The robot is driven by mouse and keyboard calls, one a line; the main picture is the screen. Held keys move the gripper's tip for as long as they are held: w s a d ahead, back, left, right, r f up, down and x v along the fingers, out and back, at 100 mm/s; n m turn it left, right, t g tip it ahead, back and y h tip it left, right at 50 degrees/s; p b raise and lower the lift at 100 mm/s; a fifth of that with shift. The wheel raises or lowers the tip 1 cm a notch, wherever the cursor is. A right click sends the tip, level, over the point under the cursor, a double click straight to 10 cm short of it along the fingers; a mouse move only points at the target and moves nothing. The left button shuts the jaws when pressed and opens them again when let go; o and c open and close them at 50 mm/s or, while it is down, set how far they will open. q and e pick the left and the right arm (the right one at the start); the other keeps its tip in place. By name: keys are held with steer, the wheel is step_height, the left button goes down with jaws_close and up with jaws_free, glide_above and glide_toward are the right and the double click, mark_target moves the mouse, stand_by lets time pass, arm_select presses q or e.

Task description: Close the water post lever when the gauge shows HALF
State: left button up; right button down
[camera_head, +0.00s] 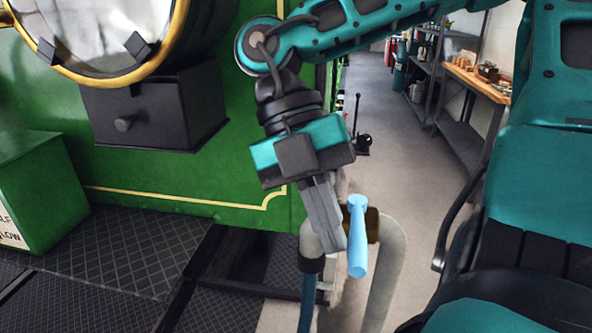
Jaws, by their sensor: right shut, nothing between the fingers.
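The light-blue water post lever (357,245) points down in the picture, in front of a brass-brown valve body (373,226). The grey water post pipe (388,265) curves down beside it. My right gripper (334,240) is shut and empty, pointing down just left of the lever; I cannot tell whether it touches it. The gauge plate (10,232) on the green box at the left edge is cut off by the frame. Only the ends of the words HALF and LOW show, and no level reading is visible. My left gripper is out of view.
The green tram body (240,150) with a dark box (155,110) and round brass-rimmed front stands at left. A blue hose (308,295) hangs below my gripper. A workbench (475,80) and shelves stand at back right.

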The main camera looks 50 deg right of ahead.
stand_by(0.6)
steer(key=p+v, duration=0.1)
steer(key=v, duration=1.2)
steer(key=shift+s, duration=0.15)
